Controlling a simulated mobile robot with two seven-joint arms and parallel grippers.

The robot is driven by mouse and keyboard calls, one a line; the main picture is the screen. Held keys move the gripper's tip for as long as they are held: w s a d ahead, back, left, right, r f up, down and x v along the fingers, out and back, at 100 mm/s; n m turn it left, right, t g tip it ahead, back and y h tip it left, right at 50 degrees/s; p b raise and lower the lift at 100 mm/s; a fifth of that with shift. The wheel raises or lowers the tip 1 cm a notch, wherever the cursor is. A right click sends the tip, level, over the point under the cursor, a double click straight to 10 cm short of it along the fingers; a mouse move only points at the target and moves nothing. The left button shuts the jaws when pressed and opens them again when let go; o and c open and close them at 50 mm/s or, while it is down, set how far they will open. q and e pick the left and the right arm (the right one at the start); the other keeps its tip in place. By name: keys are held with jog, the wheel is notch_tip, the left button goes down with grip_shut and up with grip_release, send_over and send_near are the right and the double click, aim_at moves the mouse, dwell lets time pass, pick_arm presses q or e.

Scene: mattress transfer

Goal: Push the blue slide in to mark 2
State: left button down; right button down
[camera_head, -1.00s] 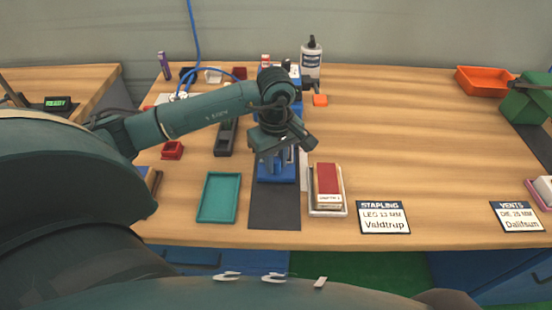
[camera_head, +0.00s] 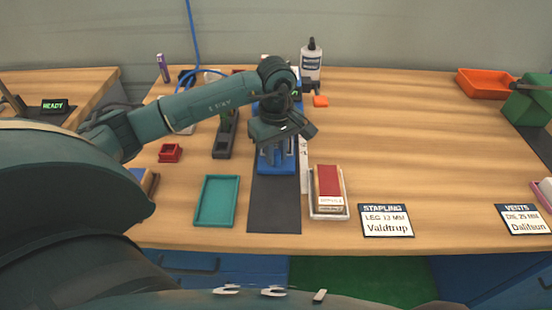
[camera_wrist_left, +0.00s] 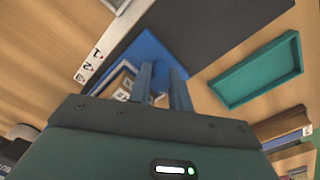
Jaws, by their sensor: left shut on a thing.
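The blue slide (camera_head: 277,162) sits at the back end of a dark mat, under my left gripper (camera_head: 282,138). In the left wrist view the blue slide (camera_wrist_left: 148,50) lies beyond my left gripper's two fingers (camera_wrist_left: 163,85), which are shut on part of it. The gripped part is mostly hidden behind the fingers and the gripper body. A white scale strip (camera_head: 304,170) runs along the right of the slide. In the wrist view the scale strip (camera_wrist_left: 97,57) shows the marks 1, 2 and 3. Which mark the slide's edge meets cannot be told. My right gripper is out of view.
A teal tray (camera_head: 217,201) lies left of the dark mat (camera_head: 274,208). A red-topped stack in a white tray (camera_head: 328,190) stands close on the right. A stapling sign (camera_head: 386,221) lies farther right. A white bottle (camera_head: 311,63) stands behind. The table's right middle is clear.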

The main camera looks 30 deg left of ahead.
pick_arm(q)
jog(key=c, duration=1.3)
grip_release()
notch_tip(320, 180, up, 13)
jog(key=shift+s, duration=0.15)
